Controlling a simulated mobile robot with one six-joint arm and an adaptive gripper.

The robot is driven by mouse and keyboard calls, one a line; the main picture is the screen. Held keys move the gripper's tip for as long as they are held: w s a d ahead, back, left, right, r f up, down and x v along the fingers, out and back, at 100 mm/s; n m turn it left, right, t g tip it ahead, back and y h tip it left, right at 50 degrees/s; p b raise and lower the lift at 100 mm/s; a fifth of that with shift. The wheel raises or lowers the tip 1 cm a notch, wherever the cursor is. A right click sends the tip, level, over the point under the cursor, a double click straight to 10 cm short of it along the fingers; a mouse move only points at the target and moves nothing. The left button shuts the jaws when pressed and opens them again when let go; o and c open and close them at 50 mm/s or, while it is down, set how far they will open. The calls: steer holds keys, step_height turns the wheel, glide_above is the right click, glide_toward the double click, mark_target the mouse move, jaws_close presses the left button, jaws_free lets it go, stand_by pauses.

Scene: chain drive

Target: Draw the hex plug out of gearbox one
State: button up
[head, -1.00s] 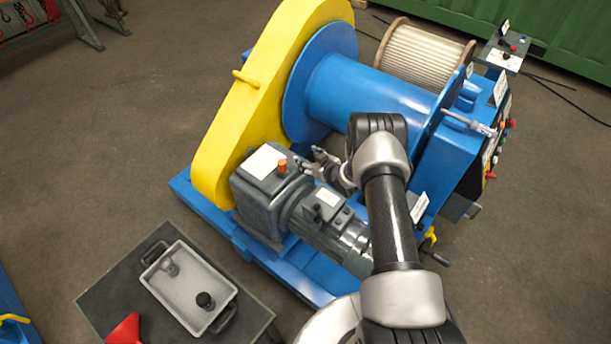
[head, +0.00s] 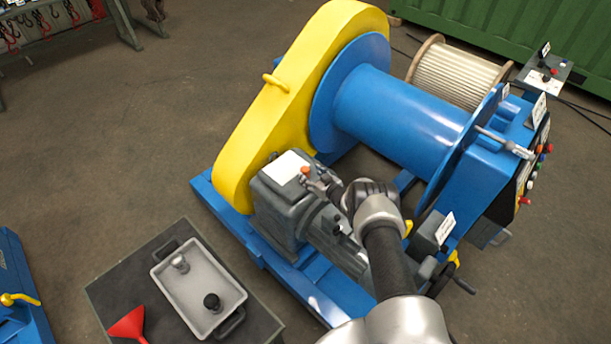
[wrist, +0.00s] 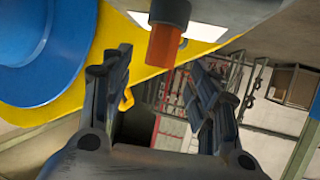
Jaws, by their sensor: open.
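The orange plug (head: 305,169) stands on top of the grey gearbox (head: 285,205), beside its white label. In the wrist view the orange plug (wrist: 164,58) sits in a dark collar, ahead of my gripper and roughly between the lines of its fingers. My gripper (head: 318,182) is right beside the plug in the head view. In the wrist view my gripper (wrist: 158,65) has its two fingers spread, with nothing held between them. Whether a finger touches the plug cannot be told.
The yellow chain guard (head: 245,130) and blue drum (head: 400,110) rise behind the gearbox. A grey tray (head: 180,290) holding two small parts sits on a dark table (head: 125,275), with a red funnel (head: 130,325) beside it. Open floor lies at the left.

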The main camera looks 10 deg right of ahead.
mark_target(307, 173)
steer(key=b+x, duration=0.3)
steer(key=x, duration=0.1)
steer(key=shift+a+f, duration=0.1)
steer(key=shift+f, duration=0.25)
steer(key=shift+w+a+b, duration=0.2)
steer(key=shift+w+b, duration=0.35)
steer(key=shift+w, duration=0.2)
steer(key=shift+c, duration=0.2)
steer(key=c, duration=1.1)
steer(key=shift+r, duration=0.15)
